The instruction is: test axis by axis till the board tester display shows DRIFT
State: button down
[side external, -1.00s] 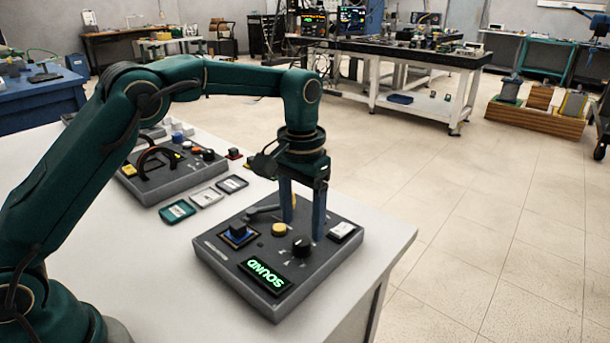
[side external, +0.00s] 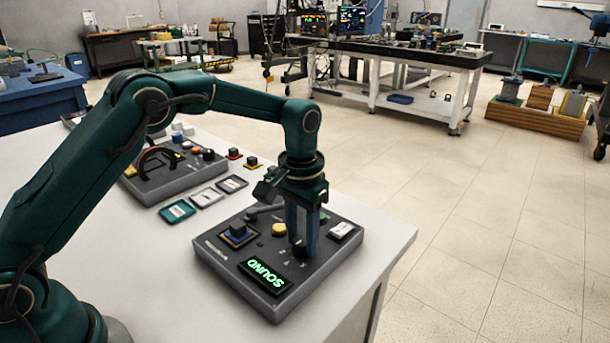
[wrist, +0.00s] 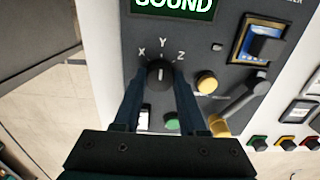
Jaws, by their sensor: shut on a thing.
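The board tester (side external: 215,262) stands on the white table. Its display (side external: 266,278) shows SOUND in green, and the word also appears in the wrist view (wrist: 174,5). A black selector knob (wrist: 160,84) sits below the letters X, Y and Z; its white mark looks turned toward Y. My gripper (side external: 300,248) is shut on the knob, with a finger on either side of it in the wrist view (wrist: 160,72). A dark block on a blue board (side external: 238,234) sits in the tester's socket. A yellow button (side external: 279,230) is beside the knob.
A lever (wrist: 240,100) with a yellow end is on the tester. A second grey device (side external: 165,185) and several flat cards (side external: 207,198) lie farther back on the table. Small blocks on coloured bases (side external: 252,162) stand behind the tester. The right table edge is close.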

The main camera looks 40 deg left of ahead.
aim_at(302, 240)
jog(key=m, duration=0.4)
jog(key=shift+m, duration=0.3)
jog(key=m, duration=0.4)
jog(key=shift+m, duration=0.3)
jog(key=shift+r, duration=0.1)
dwell(0.3)
jog(key=shift+c, duration=2.3)
grip_release()
jog(key=shift+r, duration=2.55)
